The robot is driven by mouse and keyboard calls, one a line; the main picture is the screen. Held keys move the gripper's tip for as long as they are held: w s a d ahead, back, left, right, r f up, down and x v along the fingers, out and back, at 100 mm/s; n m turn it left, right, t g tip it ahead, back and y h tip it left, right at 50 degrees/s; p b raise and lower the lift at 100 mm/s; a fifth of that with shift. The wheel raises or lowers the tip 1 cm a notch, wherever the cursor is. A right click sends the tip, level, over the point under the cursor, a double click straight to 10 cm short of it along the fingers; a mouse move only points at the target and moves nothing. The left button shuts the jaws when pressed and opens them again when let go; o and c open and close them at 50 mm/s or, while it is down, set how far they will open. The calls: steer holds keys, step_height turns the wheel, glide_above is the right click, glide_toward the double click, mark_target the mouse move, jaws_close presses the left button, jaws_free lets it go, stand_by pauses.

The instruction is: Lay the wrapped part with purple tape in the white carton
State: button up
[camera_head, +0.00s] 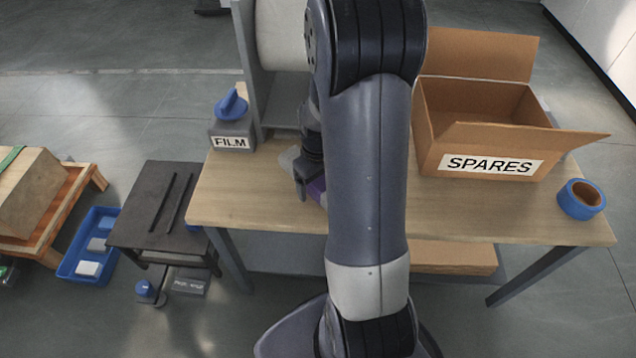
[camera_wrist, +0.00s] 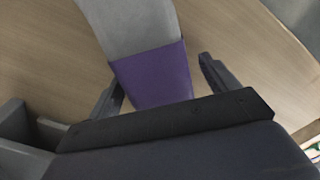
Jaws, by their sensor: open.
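The wrapped part is grey with a purple tape band (camera_wrist: 150,75), and it lies on the wooden table. My gripper (camera_wrist: 160,78) is open, with one finger on each side of the purple band and visible gaps between. In the head view my gripper (camera_head: 308,187) is low over the table, partly hidden by my arm. No white carton shows; the open carton in view is brown cardboard (camera_head: 445,150) with a white SPARES label, at the table's right.
A FILM box (camera_head: 232,142) and a grey stand (camera_head: 250,60) with a white roll are at the table's back left. A blue tape roll (camera_head: 581,199) lies near the right edge. A black stool (camera_head: 140,215) and blue bin (camera_head: 73,262) stand left of the table (camera_head: 460,220).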

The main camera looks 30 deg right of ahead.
steer(key=shift+c, duration=0.3)
steer(key=shift+r, duration=0.1)
steer(key=c, duration=1.5)
